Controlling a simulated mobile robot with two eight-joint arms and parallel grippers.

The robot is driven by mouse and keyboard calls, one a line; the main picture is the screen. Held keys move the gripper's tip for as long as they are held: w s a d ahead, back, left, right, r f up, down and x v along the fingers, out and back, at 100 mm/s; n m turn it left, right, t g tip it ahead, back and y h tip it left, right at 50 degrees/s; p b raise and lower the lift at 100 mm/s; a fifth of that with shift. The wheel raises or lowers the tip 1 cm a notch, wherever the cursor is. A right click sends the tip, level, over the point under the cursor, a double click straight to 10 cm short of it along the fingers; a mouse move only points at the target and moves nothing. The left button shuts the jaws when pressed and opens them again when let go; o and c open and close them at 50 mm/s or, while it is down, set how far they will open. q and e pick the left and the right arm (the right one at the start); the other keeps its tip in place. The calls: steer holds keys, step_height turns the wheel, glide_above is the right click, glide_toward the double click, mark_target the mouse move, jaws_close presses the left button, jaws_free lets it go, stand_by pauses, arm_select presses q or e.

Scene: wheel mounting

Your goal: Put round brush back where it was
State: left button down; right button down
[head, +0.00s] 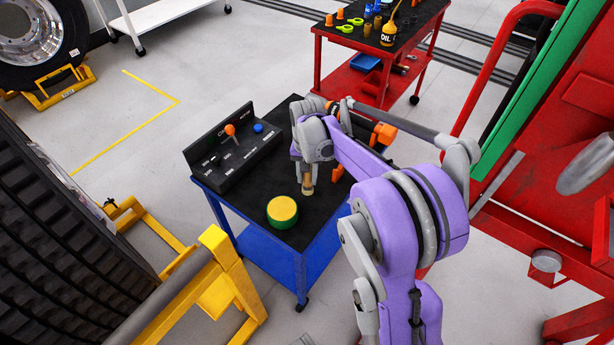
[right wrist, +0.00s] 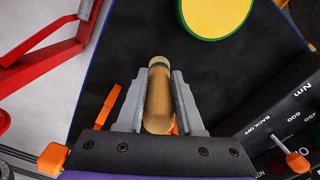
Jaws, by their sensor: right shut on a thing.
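My right gripper (head: 307,172) reaches over the black top of the blue cart (head: 255,207), fingers pointing down. It is shut on the round brush (head: 308,188), a tan cylinder with a pale end. In the right wrist view the brush (right wrist: 158,98) lies between the two grey fingers (right wrist: 157,100). I cannot tell whether its lower end touches the cart top. My left gripper is not in view.
A round green tin with a yellow top (head: 282,212) stands near the brush. A black panel with knobs (head: 235,148) lines the cart's left edge. An orange tool (head: 383,134) is partly hidden behind my arm. A red cart (head: 372,58) stands behind.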

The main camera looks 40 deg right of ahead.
steer(key=c, duration=0.5)
jaws_free()
